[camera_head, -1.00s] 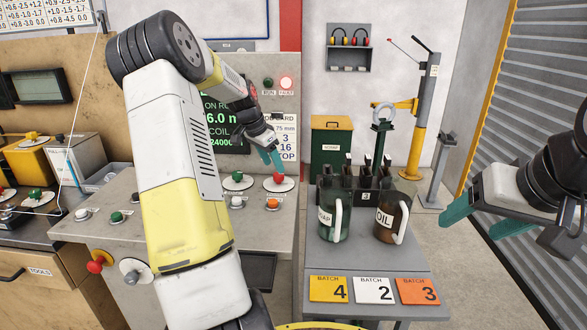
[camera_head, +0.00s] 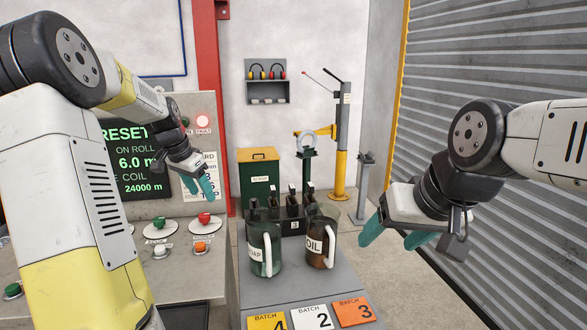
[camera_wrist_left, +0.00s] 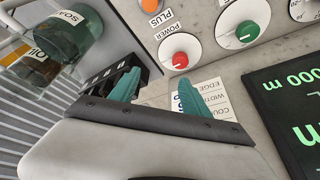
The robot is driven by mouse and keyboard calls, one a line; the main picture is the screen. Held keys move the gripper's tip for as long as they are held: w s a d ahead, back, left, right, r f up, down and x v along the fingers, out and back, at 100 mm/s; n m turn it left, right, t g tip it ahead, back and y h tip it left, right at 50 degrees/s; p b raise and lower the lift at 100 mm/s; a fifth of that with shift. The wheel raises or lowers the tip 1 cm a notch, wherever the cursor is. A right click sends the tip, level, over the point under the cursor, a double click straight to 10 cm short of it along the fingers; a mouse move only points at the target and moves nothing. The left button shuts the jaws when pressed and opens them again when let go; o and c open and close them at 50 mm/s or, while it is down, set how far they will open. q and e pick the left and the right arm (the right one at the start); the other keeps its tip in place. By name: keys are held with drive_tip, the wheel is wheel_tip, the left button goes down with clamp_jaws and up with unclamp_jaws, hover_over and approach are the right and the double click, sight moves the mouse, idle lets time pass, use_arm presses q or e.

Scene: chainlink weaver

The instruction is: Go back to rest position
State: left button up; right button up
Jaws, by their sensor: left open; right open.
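My left gripper (camera_head: 197,188) is open and empty in front of the console, above the red button (camera_head: 204,218); a small gap shows between its teal fingertips and the button. In the left wrist view its two fingers (camera_wrist_left: 158,92) stand apart with nothing between them, and the red POWER button (camera_wrist_left: 180,59) shows beyond them. My right gripper (camera_head: 396,236) is open and empty at the right, in the air to the right of the side table. My left arm covers part of the console.
The screen (camera_head: 140,160) reads RESET. A soap jug (camera_head: 262,248) and an oil jug (camera_head: 321,243) stand on the side table (camera_head: 285,285), beside a black rack and batch cards (camera_head: 311,317). A ribbed shutter (camera_head: 480,70) is behind my right arm. Floor shows between table and shutter.

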use_arm(q)
drive_tip(key=s+d+r+n+t+y, duration=0.1)
drive_tip(key=s+d+r, duration=0.3)
drive_tip(key=s+d, duration=0.25)
drive_tip(key=s+d+r+n, duration=0.1)
drive_tip(key=s+d+r, duration=0.35)
drive_tip(key=s, duration=0.35)
drive_tip(key=s+d+f+n, duration=0.1)
drive_tip(key=s+d, duration=0.1)
drive_tip(key=s, duration=0.5)
drive_tip(key=s+d+f+n+t+h, duration=0.1)
drive_tip(key=s+d+n, duration=0.1)
drive_tip(key=s, duration=0.6)
drive_tip(key=shift+d, duration=0.5)
